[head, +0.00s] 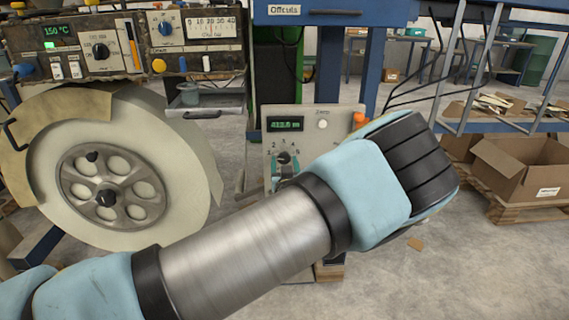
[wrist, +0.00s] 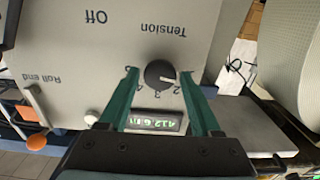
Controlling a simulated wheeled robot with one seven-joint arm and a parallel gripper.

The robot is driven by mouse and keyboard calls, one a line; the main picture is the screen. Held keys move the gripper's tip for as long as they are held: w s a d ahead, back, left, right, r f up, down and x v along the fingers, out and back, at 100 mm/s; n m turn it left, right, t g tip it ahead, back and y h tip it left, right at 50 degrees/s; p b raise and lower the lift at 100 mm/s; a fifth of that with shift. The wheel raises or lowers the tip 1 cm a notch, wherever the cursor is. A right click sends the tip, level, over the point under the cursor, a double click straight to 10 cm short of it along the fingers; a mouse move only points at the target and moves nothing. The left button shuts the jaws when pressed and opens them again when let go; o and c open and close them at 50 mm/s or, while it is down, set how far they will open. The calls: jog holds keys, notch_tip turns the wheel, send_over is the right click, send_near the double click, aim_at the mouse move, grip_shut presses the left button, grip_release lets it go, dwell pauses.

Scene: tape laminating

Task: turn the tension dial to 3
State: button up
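The tension dial (wrist: 160,73) is a round black knob on a light grey panel (wrist: 100,55), seen upside down in the wrist view under the word "Tension". A pale mark on it points to the lower right, seemingly near the 2; the exact setting is hard to read. My gripper (wrist: 158,71) is open, its two green fingertips on either side of the dial with gaps visible. Whether either finger touches the knob cannot be told. In the head view the dial (head: 283,158) shows on the panel (head: 345,117), with my forearm and wrist covering the panel's lower right.
A lit green display (wrist: 155,122) sits beside the dial. An orange button (wrist: 36,141) is at the panel's side. A large pale roll (head: 125,165) stands left of the panel in the head view, below a control box (head: 120,45). Cardboard boxes (head: 520,165) stand at the right.

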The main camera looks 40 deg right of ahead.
grip_shut()
dwell(0.3)
jog(key=shift+m, duration=0.3)
jog(key=m, duration=0.2)
jog(key=shift+m+b, duration=0.4)
jog(key=m, duration=0.8)
jog(key=shift+b, duration=0.4)
jog(key=shift+m, duration=2.2)
